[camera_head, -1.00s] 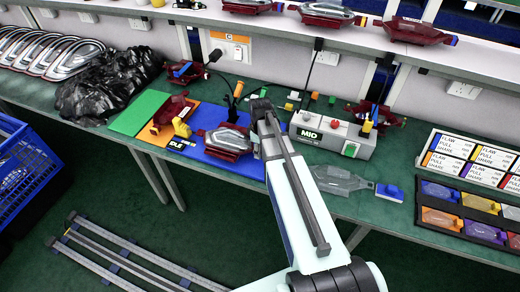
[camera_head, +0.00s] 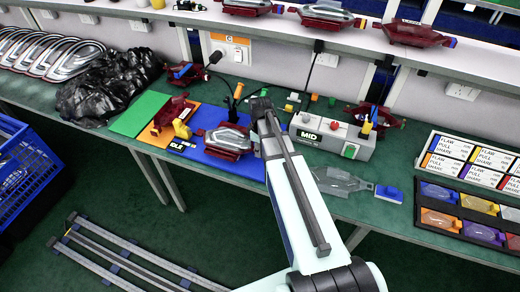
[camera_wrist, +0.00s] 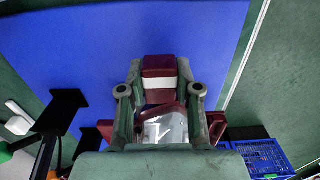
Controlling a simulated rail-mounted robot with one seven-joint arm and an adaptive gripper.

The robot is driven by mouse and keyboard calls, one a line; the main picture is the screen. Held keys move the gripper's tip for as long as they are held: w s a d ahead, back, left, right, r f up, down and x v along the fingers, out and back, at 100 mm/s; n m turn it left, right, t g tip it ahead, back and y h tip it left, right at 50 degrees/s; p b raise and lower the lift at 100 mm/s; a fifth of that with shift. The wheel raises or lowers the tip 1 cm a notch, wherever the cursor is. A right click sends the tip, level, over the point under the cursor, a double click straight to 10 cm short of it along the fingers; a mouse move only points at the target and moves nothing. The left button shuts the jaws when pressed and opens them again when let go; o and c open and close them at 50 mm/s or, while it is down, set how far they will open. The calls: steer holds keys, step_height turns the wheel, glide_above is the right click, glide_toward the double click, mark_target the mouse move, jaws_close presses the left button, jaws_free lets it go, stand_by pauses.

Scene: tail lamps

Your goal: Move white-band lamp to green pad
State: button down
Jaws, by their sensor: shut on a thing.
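The white-band lamp is dark red with a clear lens and a white band across one end; it shows in the wrist view (camera_wrist: 158,66) and in the head view (camera_head: 228,138). It is over the blue pad (camera_head: 225,166); whether it touches the pad I cannot tell. My gripper (camera_wrist: 160,92) is shut on the lamp, one finger on each side near the white band. In the head view my own arm hides most of the gripper. The green pad (camera_head: 138,112) lies to the left on the bench, bare.
An orange pad (camera_head: 160,140) with another red lamp (camera_head: 170,117) lies between the green and blue pads. A black plastic bag (camera_head: 105,84) is left of the green pad. A grey box marked MID (camera_head: 335,138) stands right of the held lamp. A shelf (camera_head: 290,25) runs above the bench.

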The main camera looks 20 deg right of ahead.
steer(key=shift+r+p, duration=0.6)
steer(key=shift+r, duration=0.4)
steer(key=shift+r+p, duration=0.6)
steer(key=shift+r, duration=0.35)
